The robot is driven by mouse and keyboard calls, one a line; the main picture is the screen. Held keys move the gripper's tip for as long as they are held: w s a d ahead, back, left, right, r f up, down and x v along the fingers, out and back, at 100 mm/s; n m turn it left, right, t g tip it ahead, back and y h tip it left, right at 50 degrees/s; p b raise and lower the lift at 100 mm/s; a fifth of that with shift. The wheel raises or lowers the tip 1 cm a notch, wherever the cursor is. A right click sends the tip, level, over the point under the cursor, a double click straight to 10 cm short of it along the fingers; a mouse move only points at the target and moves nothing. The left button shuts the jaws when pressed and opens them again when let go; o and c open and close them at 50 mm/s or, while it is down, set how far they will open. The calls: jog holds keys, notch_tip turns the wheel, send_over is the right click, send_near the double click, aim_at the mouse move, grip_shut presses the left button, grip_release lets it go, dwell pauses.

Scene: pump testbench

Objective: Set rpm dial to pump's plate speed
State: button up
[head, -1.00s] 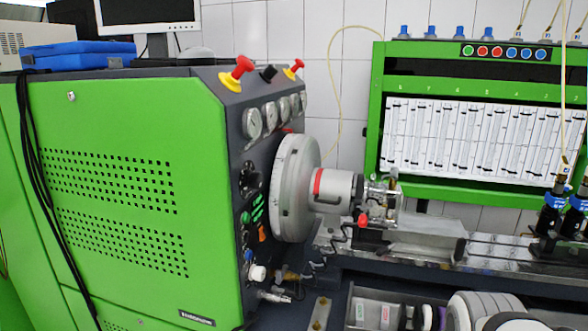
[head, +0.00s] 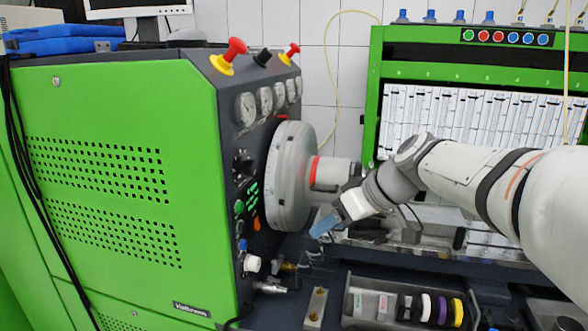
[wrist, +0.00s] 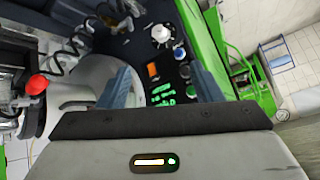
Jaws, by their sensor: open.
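The control panel on the green test bench (head: 100,180) carries a black round knob (head: 243,166) high up and a white knob (head: 251,263) low down. I cannot read which is the rpm dial. The white knob also shows in the wrist view (wrist: 161,33), beyond the fingertips. Green lit markings (head: 253,196) and an orange switch (head: 257,223) sit between the knobs. My gripper (head: 325,224) is open and empty, right of the panel and apart from it, in front of the flywheel. The pump is mostly hidden behind my arm; no plate is readable.
The large grey flywheel (head: 290,178) stands out beside the panel. Below are fittings (head: 272,287) and a tray (head: 345,318) with several coloured rolls. Red and black knobs (head: 235,49) top the bench. A green rack (head: 374,105) stands behind.

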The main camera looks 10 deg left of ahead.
aim_at(255, 166)
jog(key=w+a+r+n+y, duration=0.5)
jog(key=w+a+r+n, duration=0.3)
jog(key=a, duration=0.3)
jog(key=shift+g+y, duration=0.3)
jog(key=a, duration=0.2)
jog(key=w+a, duration=0.1)
jog(key=a, duration=0.1)
jog(key=a+f+p, duration=0.1)
jog(key=a, duration=0.1)
jog(key=shift+w+a, duration=0.15)
jog(key=shift+w, duration=0.05)
jog(key=shift+w+a+f, duration=0.1)
jog(key=shift+a+f, duration=0.1)
jog(key=shift+a, duration=0.2)
jog(key=c, duration=0.9)
jog(key=shift+d, duration=0.1)
jog(key=shift+c, duration=0.4)
jog(key=shift+m, duration=0.3)
